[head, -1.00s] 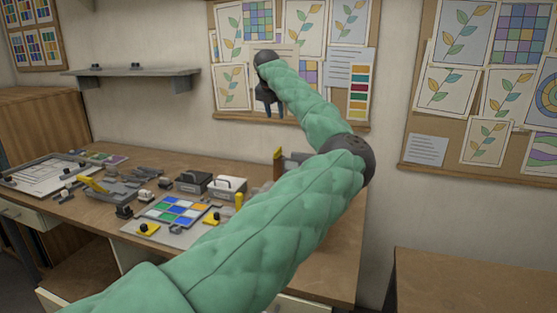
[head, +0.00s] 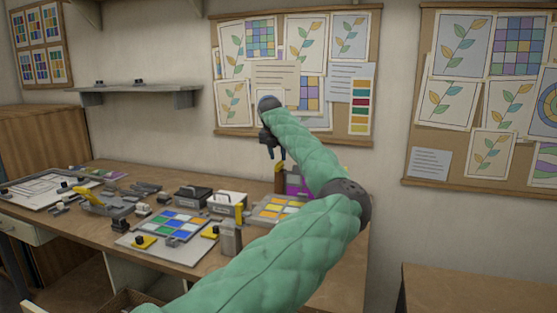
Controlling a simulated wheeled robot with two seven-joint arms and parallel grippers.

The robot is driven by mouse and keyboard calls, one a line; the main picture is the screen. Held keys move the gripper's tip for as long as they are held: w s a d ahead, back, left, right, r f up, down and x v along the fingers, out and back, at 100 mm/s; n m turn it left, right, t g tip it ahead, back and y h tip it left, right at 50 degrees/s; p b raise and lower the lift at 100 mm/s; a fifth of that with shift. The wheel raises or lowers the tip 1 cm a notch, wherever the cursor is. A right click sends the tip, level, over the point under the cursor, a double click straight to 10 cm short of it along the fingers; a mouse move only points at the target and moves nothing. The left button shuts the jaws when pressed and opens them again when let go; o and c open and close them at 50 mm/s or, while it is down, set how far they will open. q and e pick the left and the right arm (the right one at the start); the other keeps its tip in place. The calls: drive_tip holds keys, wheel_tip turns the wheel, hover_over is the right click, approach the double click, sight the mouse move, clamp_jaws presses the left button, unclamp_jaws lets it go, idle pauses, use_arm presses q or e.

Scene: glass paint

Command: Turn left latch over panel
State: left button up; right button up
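A glass panel (head: 183,224) with blue, green and white squares lies on a grey board (head: 135,251) on the workbench. A yellow latch with a black knob, the left latch (head: 144,242), sits at the panel's lower-left edge. A similar yellow right latch (head: 210,232) sits at its right edge. Whether either latch overlaps the panel is too small to tell. My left gripper (head: 276,154) hangs in the air, beyond and to the right of the panel, fingers pointing down. Its two fingers show slightly apart with nothing between them. My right gripper is not in view.
A black box (head: 191,197) and a white box (head: 227,204) stand behind the panel. A panel with yellow squares (head: 278,209) lies to the right, partly hidden by my arm. A grey block (head: 231,238) stands near the right latch. Trays and small tools crowd the left.

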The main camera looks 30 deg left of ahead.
sight(279, 166)
use_arm(q)
drive_tip(key=shift+x, duration=1.45)
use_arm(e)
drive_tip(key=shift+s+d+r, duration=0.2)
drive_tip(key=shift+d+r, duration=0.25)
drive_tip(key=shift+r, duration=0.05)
use_arm(q)
clamp_jaws()
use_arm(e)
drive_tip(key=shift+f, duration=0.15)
